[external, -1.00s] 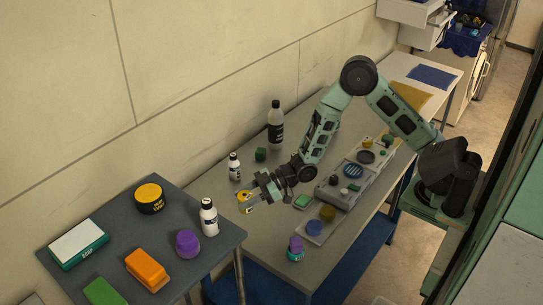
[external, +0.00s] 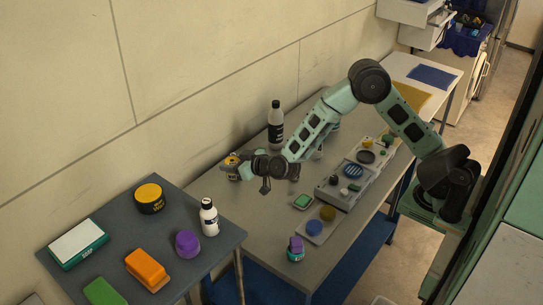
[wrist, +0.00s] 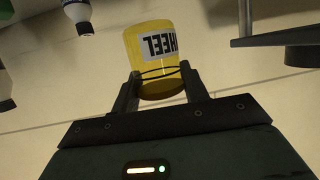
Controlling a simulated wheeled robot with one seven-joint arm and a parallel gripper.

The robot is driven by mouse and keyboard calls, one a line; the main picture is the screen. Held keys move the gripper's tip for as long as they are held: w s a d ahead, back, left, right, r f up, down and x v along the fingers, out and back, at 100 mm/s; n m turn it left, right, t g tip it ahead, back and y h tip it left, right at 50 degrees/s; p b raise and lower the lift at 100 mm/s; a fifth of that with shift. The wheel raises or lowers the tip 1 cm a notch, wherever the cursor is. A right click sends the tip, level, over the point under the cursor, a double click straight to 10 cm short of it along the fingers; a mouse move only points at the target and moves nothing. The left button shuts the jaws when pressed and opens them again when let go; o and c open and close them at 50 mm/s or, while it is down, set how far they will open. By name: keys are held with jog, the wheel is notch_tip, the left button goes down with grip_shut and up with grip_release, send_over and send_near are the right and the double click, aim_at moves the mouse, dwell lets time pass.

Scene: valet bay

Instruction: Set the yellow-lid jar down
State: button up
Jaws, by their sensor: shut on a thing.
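The yellow-lid jar (wrist: 162,48) is between the fingers of my gripper (wrist: 160,76) in the wrist view. It is yellow with a white label and dark print, which reads upside down there. In the external view the jar (external: 231,161) shows as a small yellow-topped shape at the tip of my gripper (external: 236,168), over the back left part of the long grey table (external: 262,226), near the wall. My gripper is shut on it. My wrist partly hides that area, and I cannot tell whether the jar touches the table.
A dark-labelled bottle (external: 276,125) stands behind my wrist. A grey tray (external: 335,197) with small items, a green piece (external: 303,202) and a purple-topped jar (external: 296,250) lie to the right. A lower-left table (external: 170,243) holds several items.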

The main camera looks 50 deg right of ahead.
jog(key=s+d+f+m+g+h+b, duration=0.1)
jog(key=s+d+f+m+g+h, duration=0.1)
jog(key=s+d+m+g+h, duration=0.4)
jog(key=s+d+f+m+g+h+b, duration=0.1)
jog(key=s+d+f+m+g+h, duration=0.2)
jog(key=s+m+h, duration=0.7)
jog(key=shift+n+y, duration=0.6)
jog(key=shift+y, duration=0.2)
jog(key=shift+s+a+f+p, duration=0.1)
jog(key=shift+s+f+p, duration=0.2)
jog(key=shift+f, duration=1.35)
jog(key=shift+s+d+f+p, duration=0.15)
jog(key=shift+f+p, duration=0.1)
jog(key=shift+f, duration=1.35)
jog(key=shift+s+a+f+p, duration=0.15)
jog(key=shift+s+f+p, duration=0.15)
jog(key=shift+f, duration=1.35)
jog(key=shift+f, duration=0.2)
jog(key=o, duration=0.9)
jog(key=shift+o, duration=0.4)
